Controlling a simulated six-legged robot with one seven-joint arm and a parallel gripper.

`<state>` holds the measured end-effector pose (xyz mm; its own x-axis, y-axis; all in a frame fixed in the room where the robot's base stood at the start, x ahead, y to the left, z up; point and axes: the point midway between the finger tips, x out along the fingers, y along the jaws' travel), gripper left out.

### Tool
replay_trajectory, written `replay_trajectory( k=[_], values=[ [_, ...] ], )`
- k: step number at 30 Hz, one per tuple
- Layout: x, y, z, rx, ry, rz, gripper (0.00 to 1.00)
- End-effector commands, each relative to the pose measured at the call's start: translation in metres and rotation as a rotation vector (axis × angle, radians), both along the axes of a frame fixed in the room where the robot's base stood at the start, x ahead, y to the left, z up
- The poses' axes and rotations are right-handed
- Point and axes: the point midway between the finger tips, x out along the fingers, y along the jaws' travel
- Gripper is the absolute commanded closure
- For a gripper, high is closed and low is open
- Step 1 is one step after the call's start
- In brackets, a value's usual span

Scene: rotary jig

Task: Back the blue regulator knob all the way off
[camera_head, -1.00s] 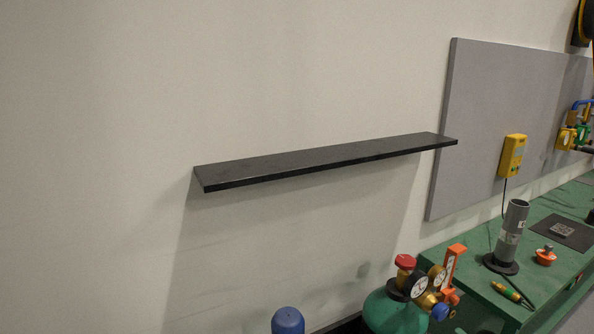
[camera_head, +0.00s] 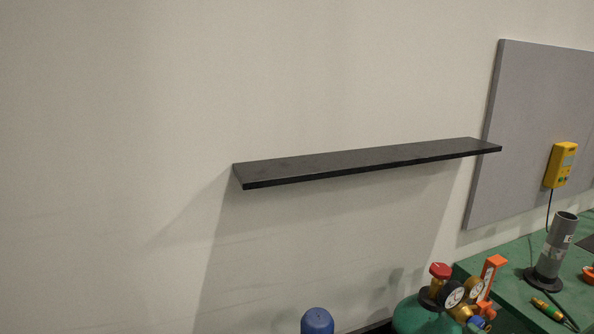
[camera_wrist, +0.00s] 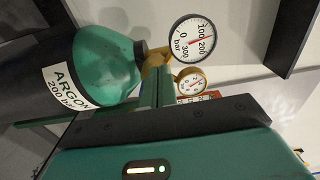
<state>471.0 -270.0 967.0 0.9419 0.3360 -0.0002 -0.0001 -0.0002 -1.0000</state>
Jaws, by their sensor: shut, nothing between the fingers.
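The blue regulator knob (camera_head: 479,323) shows at the lower edge of the head view, on the brass regulator with two round gauges (camera_head: 454,296). The regulator sits on a green cylinder (camera_head: 420,317). In the wrist view the cylinder (camera_wrist: 108,65) carries an "ARGON 200 bar" label, and a large gauge (camera_wrist: 193,41) and a smaller gauge (camera_wrist: 190,82) face the camera. I cannot make out the blue knob there. My gripper (camera_wrist: 158,70) shows as narrow green fingers, shut and empty, pointing toward the regulator; whether they touch it is unclear. It is not in the head view.
A red knob (camera_head: 440,270) tops the cylinder valve. An orange part (camera_head: 493,271) stands close beside the gauges. A blue-capped cylinder (camera_head: 317,321) is to the left. A green bench (camera_head: 515,262) with a grey tube (camera_head: 555,250) lies right. A black shelf (camera_head: 370,162) juts out above.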

Motion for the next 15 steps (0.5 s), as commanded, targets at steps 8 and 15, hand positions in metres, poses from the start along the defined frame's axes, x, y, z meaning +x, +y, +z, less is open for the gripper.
replay_trajectory(
  k=[8, 15],
  values=[
    [0.0007, -0.0022, -0.0008, 0.0, 0.0, 0.0, 1.0],
    [0.0012, -0.0043, -0.0015, -0.001, 0.0, -0.001, 1.0]
  ],
)
